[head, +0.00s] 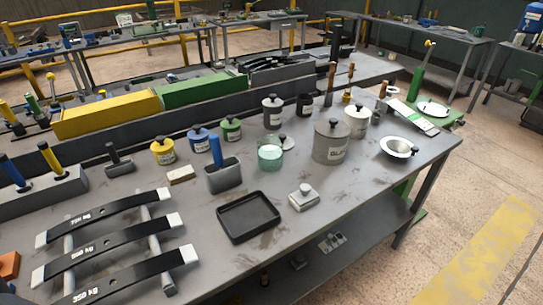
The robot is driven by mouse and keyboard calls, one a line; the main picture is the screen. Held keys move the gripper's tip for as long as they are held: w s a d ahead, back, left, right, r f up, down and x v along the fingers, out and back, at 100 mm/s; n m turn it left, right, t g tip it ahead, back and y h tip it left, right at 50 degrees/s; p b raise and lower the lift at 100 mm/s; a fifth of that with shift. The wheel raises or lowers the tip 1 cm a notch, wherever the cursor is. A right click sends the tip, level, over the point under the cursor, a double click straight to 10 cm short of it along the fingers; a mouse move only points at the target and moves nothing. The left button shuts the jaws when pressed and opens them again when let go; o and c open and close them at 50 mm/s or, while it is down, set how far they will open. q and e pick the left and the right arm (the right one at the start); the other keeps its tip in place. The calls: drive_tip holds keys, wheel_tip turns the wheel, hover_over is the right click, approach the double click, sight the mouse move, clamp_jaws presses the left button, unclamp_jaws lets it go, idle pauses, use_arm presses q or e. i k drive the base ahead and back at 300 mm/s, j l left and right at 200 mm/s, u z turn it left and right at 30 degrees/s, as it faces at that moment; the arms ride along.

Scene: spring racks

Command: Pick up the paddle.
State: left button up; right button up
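I cannot tell for certain which thing is the paddle. A blue upright handle (216,151) stands in a grey open holder (224,179) near the middle of the workbench (330,205); its lower part is hidden inside. Brown-handled upright tools (330,82) stand farther back, behind the grey lidded pot (330,142). A flat white and green piece (413,117) lies at the bench's far right end. Neither of my grippers is in view.
An empty black tray (248,217) and a small white lidded block (303,197) sit near the front edge. Black leaf springs (105,242) lie on a rack at left. Yellow, blue and green pots (163,151) stand behind.

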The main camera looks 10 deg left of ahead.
sight(333, 66)
drive_tip(key=i+l, duration=0.25)
drive_tip(key=l, duration=0.35)
drive_tip(key=i+l, duration=0.25)
drive_tip(key=l, duration=0.35)
drive_tip(key=i+l, duration=0.25)
drive_tip(key=l, duration=0.35)
drive_tip(key=i+l+u, duration=0.1)
drive_tip(key=l, duration=0.5)
drive_tip(key=i+l, duration=0.35)
drive_tip(key=l, duration=0.25)
drive_tip(key=i+l, duration=0.2)
drive_tip(key=l, duration=0.45)
drive_tip(key=i+l, duration=0.25)
drive_tip(key=l, duration=0.35)
drive_tip(key=i+l, duration=0.2)
drive_tip(key=l, duration=0.4)
drive_tip(key=u, duration=0.05)
